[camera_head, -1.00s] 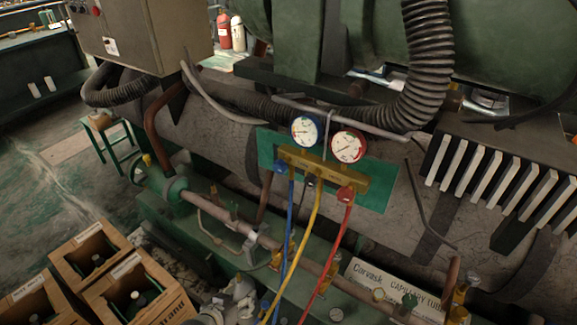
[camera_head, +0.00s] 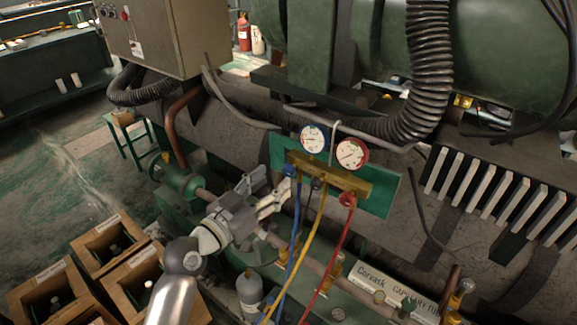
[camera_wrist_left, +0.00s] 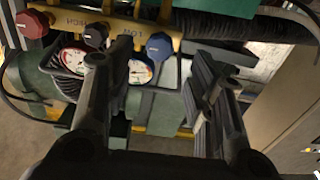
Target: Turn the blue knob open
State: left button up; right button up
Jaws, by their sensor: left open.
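The blue knob (camera_head: 289,170) is at the left end of the brass gauge manifold (camera_head: 330,175), below the blue-rimmed gauge (camera_head: 313,138). It also shows in the left wrist view (camera_wrist_left: 159,46), between and beyond my finger tips. My left gripper (camera_head: 270,193) is open and empty, just left of and below the blue knob, apart from it. In the left wrist view its two fingers (camera_wrist_left: 155,72) are spread wide. A black knob (camera_wrist_left: 95,35) and a red knob (camera_wrist_left: 32,26) sit beside the blue one. My right gripper is out of view.
Blue, yellow and red hoses (camera_head: 336,248) hang from the manifold close to my left gripper. A red-rimmed gauge (camera_head: 352,154) sits above it. A horizontal pipe (camera_head: 305,262) runs below. Wooden crates (camera_head: 108,243) with bottles stand at lower left.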

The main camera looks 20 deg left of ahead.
aim_at(286, 171)
pick_arm(q)
jog(key=p+x, duration=0.1)
jog(key=x, duration=0.5)
jog(key=shift+w+d, duration=0.15)
jog(key=shift+w, duration=0.2)
jog(key=shift+c, duration=0.7)
jog(key=c, duration=0.9)
